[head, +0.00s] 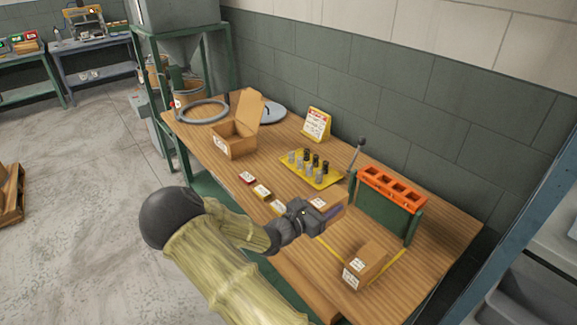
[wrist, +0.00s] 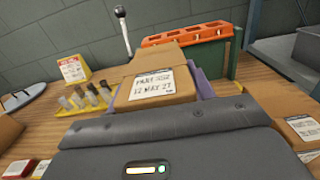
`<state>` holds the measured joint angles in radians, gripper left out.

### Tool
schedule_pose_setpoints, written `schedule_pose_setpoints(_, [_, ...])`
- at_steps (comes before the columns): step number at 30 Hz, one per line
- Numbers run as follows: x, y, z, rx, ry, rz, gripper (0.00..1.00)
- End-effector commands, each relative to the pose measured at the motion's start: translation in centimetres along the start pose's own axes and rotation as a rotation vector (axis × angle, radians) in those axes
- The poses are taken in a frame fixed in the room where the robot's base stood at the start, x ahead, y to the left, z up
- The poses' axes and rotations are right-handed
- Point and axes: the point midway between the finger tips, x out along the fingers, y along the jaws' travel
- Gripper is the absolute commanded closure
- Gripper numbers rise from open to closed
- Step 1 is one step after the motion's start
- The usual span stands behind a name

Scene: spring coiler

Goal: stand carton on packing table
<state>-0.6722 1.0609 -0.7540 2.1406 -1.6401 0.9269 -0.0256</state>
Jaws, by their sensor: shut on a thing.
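My gripper (head: 328,212) has purple fingers and is shut on a brown carton (head: 318,203) with a white label. In the wrist view the held carton (wrist: 158,88) fills the middle, its printed label facing the camera, with a purple finger showing at its right. The gripper is over the wooden packing table (head: 290,246), near its front edge. Most of the held carton is hidden by the gripper in the head view, so I cannot tell whether it touches the table. A second labelled carton (head: 366,262) stands on the table by yellow marking lines.
An orange slotted rack (head: 392,188) on a green stand and a lever (head: 358,150) are behind the gripper. A yellow tray (head: 311,172) holds several small cylinders. An open box (head: 233,142), a yellow sign (head: 317,124) and small labelled boxes (head: 262,191) are further left.

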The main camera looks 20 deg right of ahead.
Motion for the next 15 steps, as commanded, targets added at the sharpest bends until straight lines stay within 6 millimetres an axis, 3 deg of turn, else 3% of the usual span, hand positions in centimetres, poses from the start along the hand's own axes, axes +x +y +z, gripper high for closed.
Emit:
schedule_pose_setpoints(10, [0.1, -0.1, -4.8, -0.004, -0.002, -0.001, 0.89])
schedule_pose_setpoints(15, [0.1, 0.0, -6.0, 0.000, -0.003, -0.001, 0.89])
